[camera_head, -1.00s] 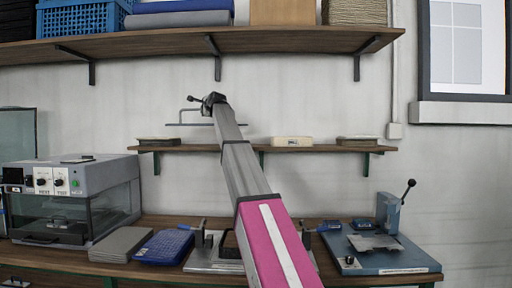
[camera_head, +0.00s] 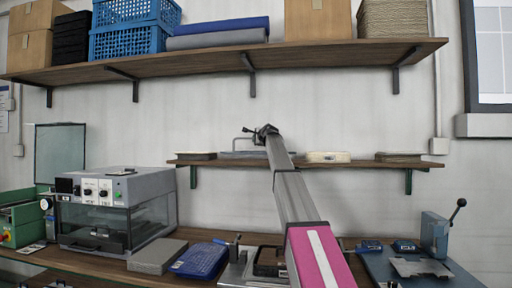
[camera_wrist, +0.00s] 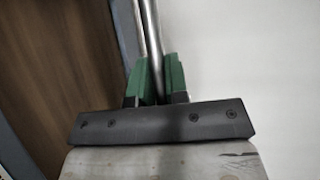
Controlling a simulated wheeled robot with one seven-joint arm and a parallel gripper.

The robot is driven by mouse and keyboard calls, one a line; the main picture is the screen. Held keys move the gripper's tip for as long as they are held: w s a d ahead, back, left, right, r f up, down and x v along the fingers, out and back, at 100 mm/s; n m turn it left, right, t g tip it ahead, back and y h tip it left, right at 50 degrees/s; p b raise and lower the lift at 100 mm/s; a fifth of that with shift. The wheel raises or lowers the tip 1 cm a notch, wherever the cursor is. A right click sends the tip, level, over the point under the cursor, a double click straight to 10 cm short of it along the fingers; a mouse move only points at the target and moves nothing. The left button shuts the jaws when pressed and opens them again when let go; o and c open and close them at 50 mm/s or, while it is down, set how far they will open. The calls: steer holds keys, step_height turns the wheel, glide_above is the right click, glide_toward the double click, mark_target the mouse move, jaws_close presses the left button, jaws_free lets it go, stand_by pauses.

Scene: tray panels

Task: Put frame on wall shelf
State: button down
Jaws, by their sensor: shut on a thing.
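The wall shelf (camera_head: 350,164) is the short wooden board on green brackets below the long upper shelf. The frame (camera_head: 243,154) is a flat grey piece with a thin metal handle (camera_head: 243,141) rising above it. It shows just above the shelf board, between the items there; whether it touches the board I cannot tell. My gripper (camera_head: 264,133) is at the handle's right side. In the wrist view its green fingers (camera_wrist: 160,82) are shut on a metal rod (camera_wrist: 153,35) of the handle. A blue-grey edge and brown wood show at the left there.
A dark-topped box (camera_head: 196,156) stands left of the frame on the shelf. A cream block (camera_head: 328,157) and another dark box (camera_head: 399,157) stand to its right. The loaded upper shelf (camera_head: 200,67) hangs above. A workbench with a glass-fronted machine (camera_head: 118,210) is below.

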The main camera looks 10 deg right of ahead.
steer(key=shift+f, duration=1.75)
steer(key=c, duration=1.1)
jaws_free()
steer(key=shift+f, duration=0.15)
steer(key=shift+s, duration=0.15)
steer(key=v, duration=1.1)
steer(key=shift+s+d+r, duration=0.15)
steer(key=shift+s+r, duration=0.1)
steer(key=shift+s, duration=0.1)
